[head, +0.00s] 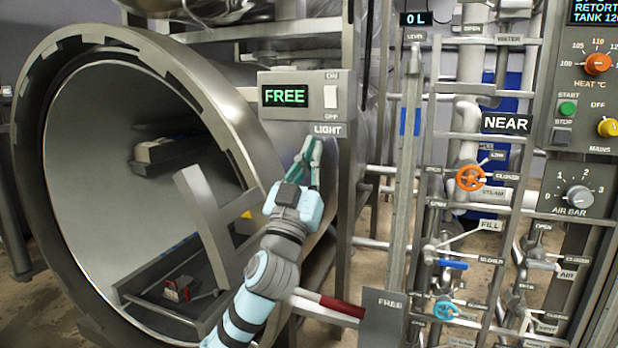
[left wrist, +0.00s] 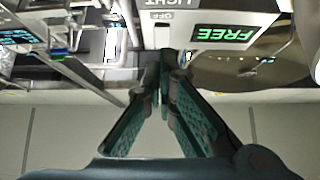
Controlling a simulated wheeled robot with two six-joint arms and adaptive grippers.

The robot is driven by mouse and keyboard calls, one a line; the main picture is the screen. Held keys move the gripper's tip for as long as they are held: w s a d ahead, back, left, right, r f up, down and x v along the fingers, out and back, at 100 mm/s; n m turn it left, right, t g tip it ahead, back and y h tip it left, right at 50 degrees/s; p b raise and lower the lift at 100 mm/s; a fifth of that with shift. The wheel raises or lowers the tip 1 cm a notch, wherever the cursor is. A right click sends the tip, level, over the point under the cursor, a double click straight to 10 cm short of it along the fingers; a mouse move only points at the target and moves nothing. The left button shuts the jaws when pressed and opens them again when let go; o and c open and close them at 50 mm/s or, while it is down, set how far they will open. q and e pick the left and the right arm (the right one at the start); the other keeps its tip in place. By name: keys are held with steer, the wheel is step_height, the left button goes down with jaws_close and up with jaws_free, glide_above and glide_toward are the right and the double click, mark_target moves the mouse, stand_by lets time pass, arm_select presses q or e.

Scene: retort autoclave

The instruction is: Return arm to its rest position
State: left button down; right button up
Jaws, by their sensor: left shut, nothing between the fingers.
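My left arm rises from the bottom of the head view, and its left gripper (head: 308,150) points up just below the LIGHT switch box (head: 318,95). The left gripper is shut with nothing in it; in the left wrist view its fingers (left wrist: 168,62) come together at the tips. The box shows a green FREE display (head: 285,95) and a white rocker switch (head: 330,96), and the display also appears upside down in the left wrist view (left wrist: 226,32). I cannot tell from these views whether the fingertips touch anything. My right gripper is not in view.
The open round retort mouth (head: 130,60) is at the left, with a tray (head: 150,295) inside. A red-tipped lever (head: 335,305) lies right of my arm. Pipes, an orange handwheel (head: 470,178), a blue handwheel (head: 445,308) and a control panel (head: 580,125) fill the right.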

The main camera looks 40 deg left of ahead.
arm_select(q)
steer(key=shift+v, duration=1)
steer(key=shift+w+a+f, duration=0.1)
steer(key=shift+w+a, duration=0.05)
steer(key=shift+a, duration=0.05)
